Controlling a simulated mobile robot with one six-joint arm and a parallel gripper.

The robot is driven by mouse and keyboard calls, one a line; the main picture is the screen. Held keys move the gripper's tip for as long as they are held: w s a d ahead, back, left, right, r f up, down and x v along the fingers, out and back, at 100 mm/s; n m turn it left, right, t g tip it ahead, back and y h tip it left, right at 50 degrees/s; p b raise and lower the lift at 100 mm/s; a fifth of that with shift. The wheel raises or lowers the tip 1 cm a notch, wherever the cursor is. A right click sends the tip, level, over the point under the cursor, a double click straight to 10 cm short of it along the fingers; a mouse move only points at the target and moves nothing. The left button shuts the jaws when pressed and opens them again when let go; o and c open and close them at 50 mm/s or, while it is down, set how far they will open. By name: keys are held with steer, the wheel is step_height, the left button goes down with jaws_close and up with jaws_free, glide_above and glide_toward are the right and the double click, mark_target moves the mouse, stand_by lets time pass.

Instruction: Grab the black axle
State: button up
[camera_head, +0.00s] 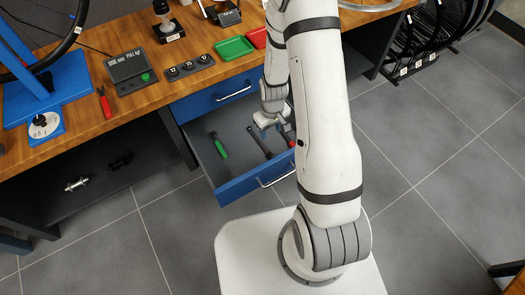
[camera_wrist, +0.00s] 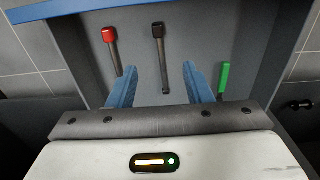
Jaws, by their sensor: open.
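The black axle (camera_head: 260,143) lies in the open blue-fronted drawer, between a green-handled tool (camera_head: 219,148) and a red-ended one. In the wrist view the black axle (camera_wrist: 159,52) is a thin rod with a thicker dark head, running away from me between the fingertips. My gripper (camera_wrist: 161,82) is open and empty, with its two blue fingers to either side of the rod's line. In the head view my gripper (camera_head: 266,122) hangs over the drawer near the axle. I cannot tell how high it is above the drawer floor.
The red-ended tool (camera_wrist: 110,42) lies left of the axle and the green-handled tool (camera_wrist: 224,78) right of it in the wrist view. The drawer's blue front (camera_head: 250,183) and side walls surround them. The wooden bench (camera_head: 185,90) overhangs the drawer's back.

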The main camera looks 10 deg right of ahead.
steer(key=b, duration=0.3)
glide_above(272, 156)
steer(key=f, duration=1.1)
steer(key=shift+s+a+f, duration=0.25)
steer(key=shift+a+f, duration=0.1)
steer(key=shift+f, duration=0.05)
steer(key=f+b, duration=0.2)
steer(key=f, duration=0.1)
steer(key=f+b, duration=0.1)
steer(key=f, duration=0.1)
steer(key=shift+w+d+f, duration=0.15)
steer(key=shift+w+d, duration=0.1)
jaws_close()
